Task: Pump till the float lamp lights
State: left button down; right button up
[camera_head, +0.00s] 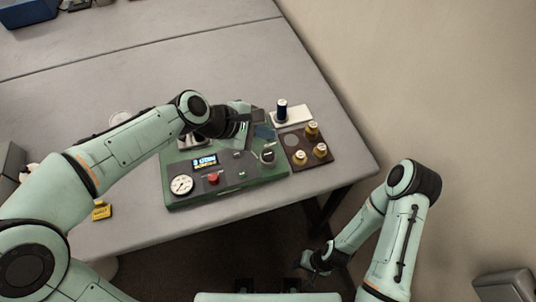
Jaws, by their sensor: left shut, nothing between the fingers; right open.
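The green console (229,199) sits near the table's front edge. My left gripper (260,126) is above the console's back right part, shut and empty. It and its wrist hide much of the console's back, so I cannot make out the pump or the cylinder clearly. I cannot identify the float lamp. My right gripper (308,264) is open, low and off the table's front edge, away from the console.
A brown tray (294,144) with 3 brass weights stands right of the console. Behind it, a white block (299,115) bears a dark blue cylinder (282,109). A yellow block (101,211) lies at the front left. The table's back (180,65) is mostly clear.

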pick_arm(q)
jog(key=b, duration=0.2)
send_over(271, 153)
jog(key=a, duration=0.2)
jog(key=f, duration=0.2)
jog(key=s+f, duration=0.1)
jog(key=f, duration=0.1)
jog(key=shift+d+f, duration=0.2)
jog(key=shift+f, duration=0.05)
jog(key=shift+w+f+b, duration=0.15)
jog(key=shift+f+b, duration=0.45)
jog(key=shift+f, duration=0.05)
pick_arm(e)
jog(key=shift+s+f, duration=0.4)
jog(key=shift+f, duration=0.35)
jog(key=shift+s+f, duration=0.45)
jog(key=shift+f, duration=0.35)
jog(key=shift+s+f, duration=0.4)
jog(key=shift+f, duration=0.35)
pick_arm(q)
jog(key=shift+f, duration=0.4)
pick_arm(e)
jog(key=shift+s+f, duration=0.1)
jog(key=shift+f, duration=0.1)
